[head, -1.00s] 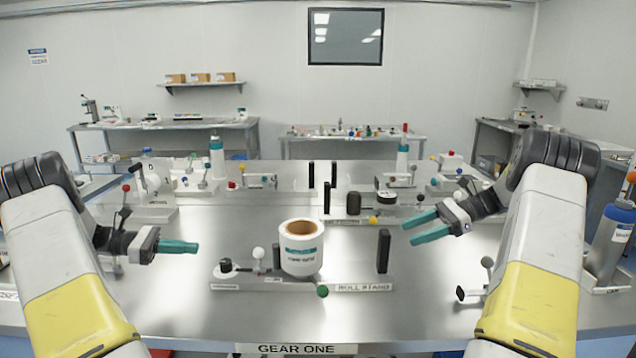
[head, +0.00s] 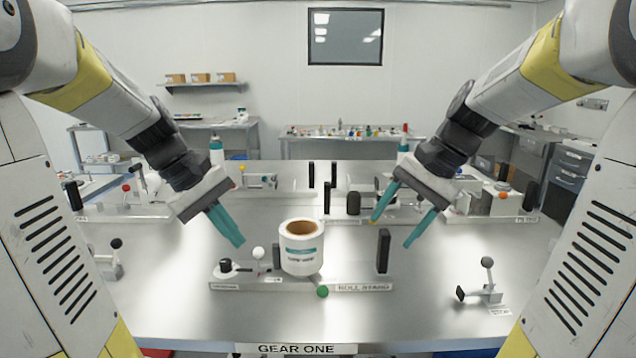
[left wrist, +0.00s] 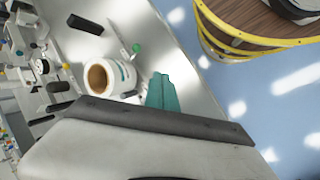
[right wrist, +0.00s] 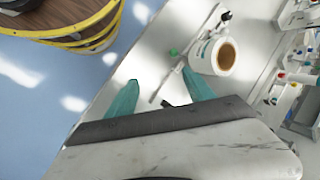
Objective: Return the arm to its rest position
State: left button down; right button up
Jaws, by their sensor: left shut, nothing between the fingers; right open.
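My left gripper (head: 228,226) is shut and empty. It hangs tilted downward above the table, to the left of the white roll (head: 301,247) and apart from it. Its closed teal fingers (left wrist: 162,92) also show in the left wrist view. My right gripper (head: 392,226) is open and empty, with its teal fingers spread and pointing down to the left. It is above the table to the right of the white roll, and its fingers (right wrist: 158,92) also show in the right wrist view. Both arms are raised, with their elbows high at the sides.
The white roll stands on the roll stand base (head: 345,287) at the table's front middle. A black post (head: 383,250) rises near its right end. A small lever fixture (head: 486,285) stands at the front right. More fixtures line the back of the table (head: 420,315).

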pick_arm(q)
jog(key=s+d+r+m+t+y, duration=0.1)
jog(key=s+d+m+t+y, duration=0.1)
jog(key=s+m+t, duration=0.3)
jog(key=s+m+y, duration=0.1)
jog(key=s+m, duration=0.2)
jog(key=s, duration=0.2)
jog(key=shift+s+r+m, duration=0.3)
jog(key=shift+s+r, duration=0.1)
pick_arm(e)
jog(key=s+n+t+h, duration=0.2)
jog(key=s+n+t, duration=0.2)
jog(key=s+n, duration=0.3)
jog(key=s+a, duration=0.1)
jog(key=s, duration=0.3)
jog(key=shift+s+n+t+h, duration=0.3)
jog(key=shift+n+h, duration=0.1)
pick_arm(q)
jog(key=shift+d, duration=0.1)
pick_arm(e)
jog(key=shift+f, duration=0.1)
